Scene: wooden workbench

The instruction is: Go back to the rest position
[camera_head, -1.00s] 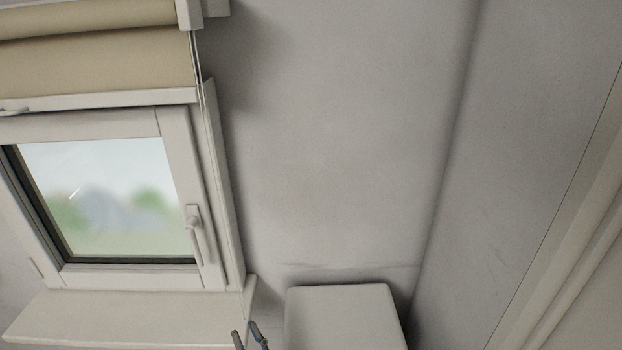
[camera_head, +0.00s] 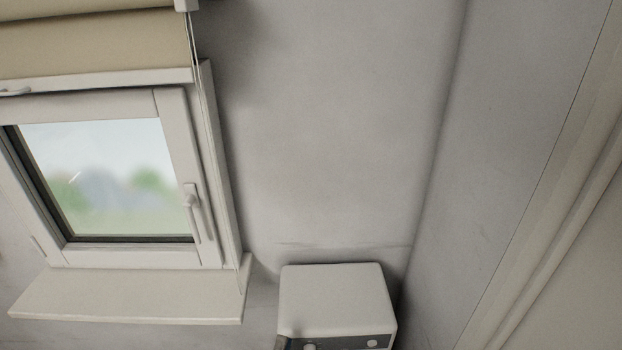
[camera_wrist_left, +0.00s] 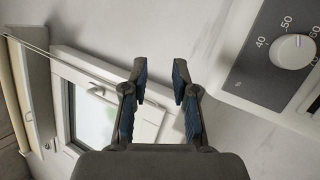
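My left gripper (camera_wrist_left: 160,80) is open in the left wrist view, with a clear gap between its two dark, blue-padded fingers and nothing between them. In the head view only a small part of the left gripper (camera_head: 283,342) shows at the bottom edge, in front of the lower left of a white box-shaped appliance (camera_head: 335,295). My right gripper is in neither view. The workbench is not in view either.
The appliance's grey panel with a numbered dial (camera_wrist_left: 292,51) fills the upper right of the wrist view. A window (camera_head: 110,180) with a sill (camera_head: 130,297) and a beige blind (camera_head: 90,45) is at the left. Bare grey wall (camera_head: 330,130) lies between.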

